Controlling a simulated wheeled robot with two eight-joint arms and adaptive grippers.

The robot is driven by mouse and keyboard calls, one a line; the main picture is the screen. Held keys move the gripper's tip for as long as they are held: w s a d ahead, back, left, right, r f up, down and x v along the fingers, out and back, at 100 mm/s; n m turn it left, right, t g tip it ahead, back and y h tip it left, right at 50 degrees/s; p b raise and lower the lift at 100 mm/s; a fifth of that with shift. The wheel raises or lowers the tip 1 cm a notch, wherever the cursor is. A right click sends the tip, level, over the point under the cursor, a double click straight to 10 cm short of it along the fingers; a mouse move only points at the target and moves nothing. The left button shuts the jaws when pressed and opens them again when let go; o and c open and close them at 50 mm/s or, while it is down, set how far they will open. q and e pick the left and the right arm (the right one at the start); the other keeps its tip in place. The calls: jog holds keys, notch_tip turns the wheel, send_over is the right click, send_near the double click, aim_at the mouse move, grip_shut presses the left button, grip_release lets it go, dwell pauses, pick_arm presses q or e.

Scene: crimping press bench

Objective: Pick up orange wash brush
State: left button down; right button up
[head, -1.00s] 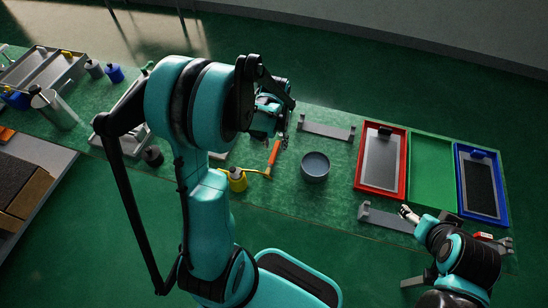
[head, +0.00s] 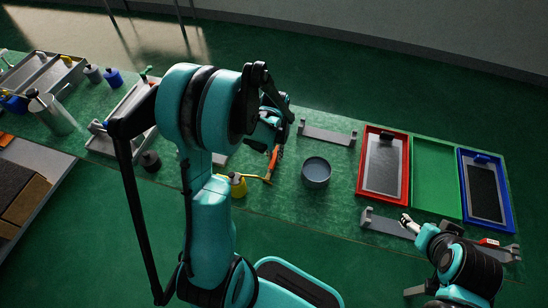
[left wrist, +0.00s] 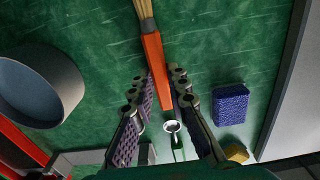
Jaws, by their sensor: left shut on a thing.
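The orange wash brush (head: 273,163) is at the left gripper in the head view, its handle slanting down from the fingers. In the left wrist view its orange handle (left wrist: 154,65) runs between the two fingers, with pale bristles (left wrist: 145,9) at the top edge. My left gripper (head: 274,148) is shut on the handle; its dark ridged fingers flank it in the left wrist view (left wrist: 164,82). The head view partly hides the grip. My right gripper (head: 405,219) is at the lower right, near a grey bracket; its opening is too small to tell.
A round grey-blue bowl (head: 316,172) stands right of the brush. A yellow spouted bottle (head: 238,186) is close on the left. Red (head: 362,175), green (head: 435,180) and blue trays lie at right. A blue sponge-like block (left wrist: 231,103) shows in the wrist view.

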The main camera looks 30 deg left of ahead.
pick_arm(q)
jog(key=shift+r+p, duration=0.35)
jog(key=shift+r, duration=0.25)
jog(key=r, duration=0.1)
jog(key=r+p, duration=0.1)
jog(key=d+r+p, duration=0.1)
jog(key=r, duration=0.1)
jog(key=shift+s, duration=0.25)
jog(key=s+d+r+p, duration=0.3)
jog(key=s+d+r, duration=0.2)
jog(key=d, duration=0.4)
jog(key=shift+d+r+p, duration=0.2)
jog(key=shift+r+p, duration=0.1)
jog(key=shift+r, duration=0.1)
jog(key=c, duration=2)
grip_release()
jog(key=shift+w, duration=0.1)
grip_shut()
